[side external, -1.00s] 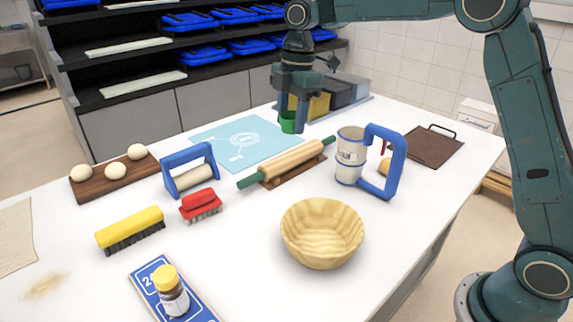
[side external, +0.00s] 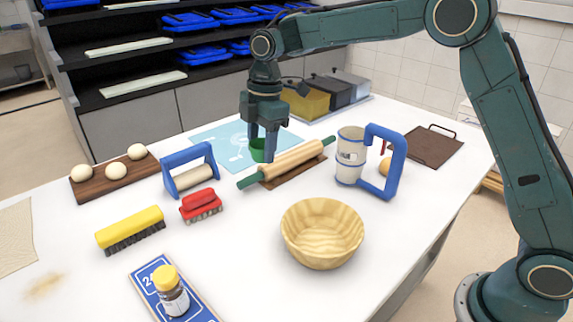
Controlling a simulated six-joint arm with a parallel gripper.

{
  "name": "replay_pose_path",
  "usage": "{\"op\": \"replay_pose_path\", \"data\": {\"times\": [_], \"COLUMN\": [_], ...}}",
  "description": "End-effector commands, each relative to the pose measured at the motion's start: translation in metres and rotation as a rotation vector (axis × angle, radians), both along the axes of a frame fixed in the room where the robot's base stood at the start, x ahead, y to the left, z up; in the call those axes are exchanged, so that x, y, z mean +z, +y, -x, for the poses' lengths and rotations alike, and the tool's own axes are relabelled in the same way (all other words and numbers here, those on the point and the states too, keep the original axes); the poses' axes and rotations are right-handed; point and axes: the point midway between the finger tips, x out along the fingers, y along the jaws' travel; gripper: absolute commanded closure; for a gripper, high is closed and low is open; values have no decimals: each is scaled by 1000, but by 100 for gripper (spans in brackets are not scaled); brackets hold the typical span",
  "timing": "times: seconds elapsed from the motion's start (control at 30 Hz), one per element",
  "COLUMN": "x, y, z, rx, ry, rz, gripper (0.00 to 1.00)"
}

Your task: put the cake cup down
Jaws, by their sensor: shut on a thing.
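The green cake cup (side external: 257,151) is between the fingers of my gripper (side external: 262,148), which is shut on it. The gripper points down over the right part of the light blue mat (side external: 215,142), behind the rolling pin. The fingers cover part of the cup. I cannot tell whether the cup's base touches the mat or hangs a little above it.
A rolling pin (side external: 290,161) on a wooden stand lies just in front of the cup. A blue-handled roller (side external: 189,170) stands to the left, a sifter mug (side external: 351,156) to the right. Bins (side external: 312,101) stand behind. A wooden bowl (side external: 322,233) is at the front.

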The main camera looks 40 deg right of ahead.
Motion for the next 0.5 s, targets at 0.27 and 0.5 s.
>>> {"op": "replay_pose_path", "data": {"times": [0.27, 0.5], "x": [-55, -97], "y": [0, 0], "z": [1, 1], "rx": [0, 1], "ry": [3, 2], "rz": [2, 2], "gripper": [75, 75]}}
